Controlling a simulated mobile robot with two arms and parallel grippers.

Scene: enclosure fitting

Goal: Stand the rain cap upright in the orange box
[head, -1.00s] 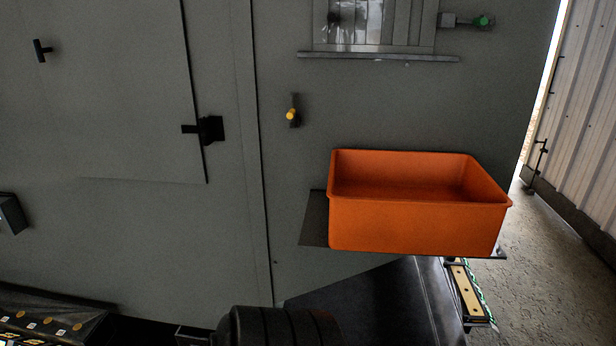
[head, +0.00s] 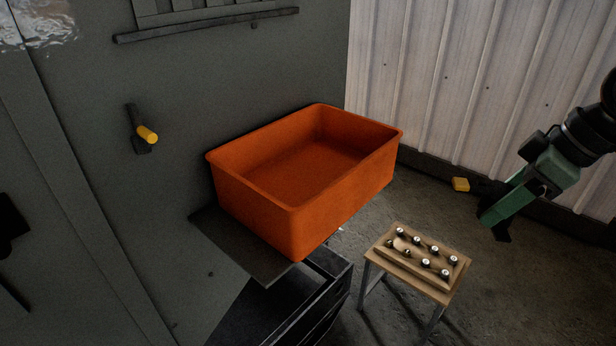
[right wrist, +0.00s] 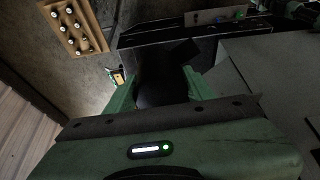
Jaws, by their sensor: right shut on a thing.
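The orange box (head: 300,205) stands on a dark shelf against the grey wall in the head view. It is open at the top, and the inside that shows is empty. My right gripper (head: 497,218) is at the right of the head view, well to the right of the box. It is shut on a dark thing, which I take to be the rain cap (right wrist: 160,82), between the green fingers in the right wrist view. Its full shape is hard to make out in the dark. My left gripper is not in view.
A small wooden stand (head: 425,262) with several round-headed pins is between the box and my right gripper, lower down. A yellow-handled latch (head: 146,134) sticks out of the grey wall. A yellow block (head: 461,184) lies by the corrugated wall (head: 450,85).

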